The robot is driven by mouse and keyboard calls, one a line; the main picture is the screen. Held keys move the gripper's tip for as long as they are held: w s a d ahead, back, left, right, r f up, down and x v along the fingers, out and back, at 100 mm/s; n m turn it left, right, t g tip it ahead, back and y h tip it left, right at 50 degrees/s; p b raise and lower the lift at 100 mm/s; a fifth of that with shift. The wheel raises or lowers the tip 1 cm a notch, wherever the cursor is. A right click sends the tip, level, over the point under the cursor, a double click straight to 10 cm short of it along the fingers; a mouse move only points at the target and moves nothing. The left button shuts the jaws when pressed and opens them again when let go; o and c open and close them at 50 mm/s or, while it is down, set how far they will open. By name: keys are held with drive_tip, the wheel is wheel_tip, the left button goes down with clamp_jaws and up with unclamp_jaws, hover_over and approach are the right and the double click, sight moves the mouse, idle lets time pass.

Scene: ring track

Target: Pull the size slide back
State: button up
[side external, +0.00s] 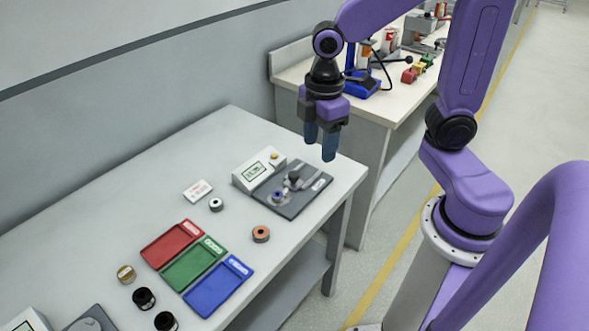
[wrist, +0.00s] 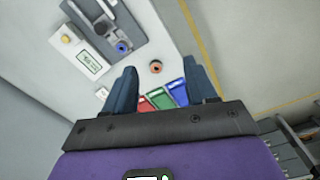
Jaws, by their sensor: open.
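The measuring device stands near the table's right end, with a dark grey base plate (side external: 308,193) and a white display box (side external: 250,177). A dark slide piece (side external: 293,178) sits on the plate, beside a blue-centred ring (side external: 278,196). I take this piece for the size slide. In the wrist view, the slide piece (wrist: 102,27) and the ring (wrist: 122,47) show at the upper left. My gripper (side external: 320,153) is open and empty, pointing down, in the air above and apart from the device. It also shows in the wrist view (wrist: 160,72), with the device left of its fingers.
Red (side external: 172,244), green (side external: 194,264) and blue (side external: 218,286) trays lie left of the device. A cluttered bench (side external: 385,112) stands behind.

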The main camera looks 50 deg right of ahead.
drive_tip(key=w+d, duration=0.3)
drive_tip(key=w, duration=0.4)
drive_tip(key=n, duration=0.1)
approach(295, 173)
wheel_tip(295, 173, down, 8)
drive_tip(key=shift+w+a+f, duration=0.1)
drive_tip(key=shift+a+f, duration=0.1)
drive_tip(key=shift+f, duration=0.05)
idle(0.3)
drive_tip(key=shift+d, duration=0.1)
clamp_jaws()
